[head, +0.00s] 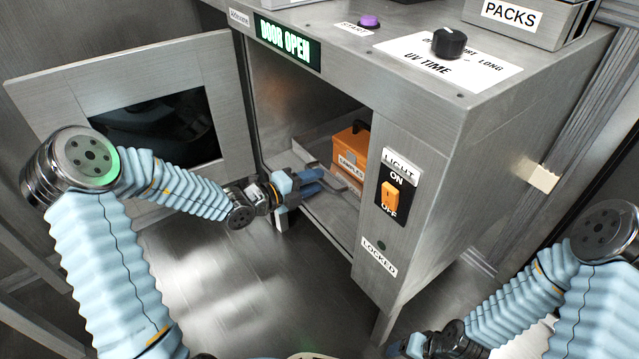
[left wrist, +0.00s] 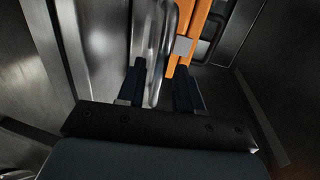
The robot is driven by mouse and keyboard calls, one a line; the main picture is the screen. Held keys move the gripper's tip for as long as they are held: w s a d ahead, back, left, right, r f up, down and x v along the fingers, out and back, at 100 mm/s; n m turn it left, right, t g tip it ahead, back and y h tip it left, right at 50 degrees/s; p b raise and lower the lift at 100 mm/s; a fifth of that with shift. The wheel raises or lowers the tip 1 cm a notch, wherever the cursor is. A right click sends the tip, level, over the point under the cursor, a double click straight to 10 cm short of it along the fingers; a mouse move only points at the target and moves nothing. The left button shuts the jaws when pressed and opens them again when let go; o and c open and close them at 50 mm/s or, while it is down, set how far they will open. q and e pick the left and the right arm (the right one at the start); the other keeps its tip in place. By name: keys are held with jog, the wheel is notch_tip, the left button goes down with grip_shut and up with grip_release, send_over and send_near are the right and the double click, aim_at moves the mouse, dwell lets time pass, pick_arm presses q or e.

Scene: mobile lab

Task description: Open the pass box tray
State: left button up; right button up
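The pass box (head: 432,124) stands with its door (head: 232,110) swung open to the left. Inside is a grey metal tray (head: 338,207). An orange box (head: 350,150) with a label sits on it, and also shows in the left wrist view (left wrist: 187,45). My left gripper (head: 314,182) is at the opening, by the tray's front. In the left wrist view, its dark fingers (left wrist: 160,92) stand apart on either side of a shiny metal bar (left wrist: 156,75); gaps seem to show beside the bar. My right gripper (head: 425,346) is at the bottom edge; its fingers are unclear.
A lit DOOR OPEN sign (head: 287,43) is above the opening. An orange light switch (head: 391,198) is on the front panel. A purple start button (head: 369,22) and black UV dial (head: 449,42) are on top. Bare metal floor (head: 220,280) lies below my left arm.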

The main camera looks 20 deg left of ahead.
pick_arm(q)
jog(key=shift+x, duration=1.15)
grip_shut()
